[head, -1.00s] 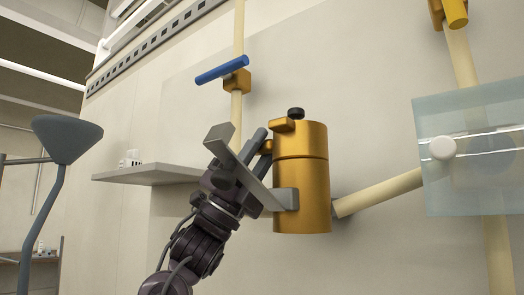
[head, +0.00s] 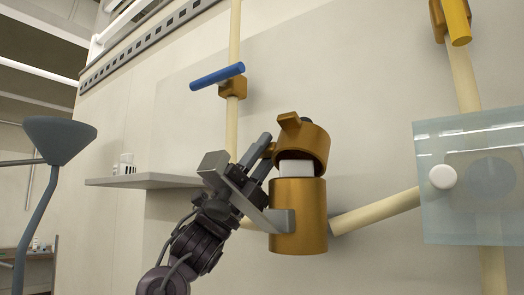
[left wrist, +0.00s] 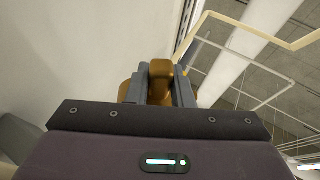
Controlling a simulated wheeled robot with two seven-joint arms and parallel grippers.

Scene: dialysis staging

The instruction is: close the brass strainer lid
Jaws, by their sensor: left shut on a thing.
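The brass strainer (head: 298,228) is an upright cylinder on the wall. Its brass lid (head: 312,142) is tilted open, with a gap at the front showing a white insert (head: 296,168). A brass tab (head: 289,121) sticks up from the lid. My left gripper (head: 266,150) is at the lid's left side. In the left wrist view my left gripper (left wrist: 159,85) is shut on a brass part of the lid (left wrist: 159,76). Its fingertips are partly hidden in the head view. My right gripper is not in view.
A blue-handled valve (head: 218,76) is above left. A clear panel (head: 440,215) is at right, a shelf (head: 145,181) at left.

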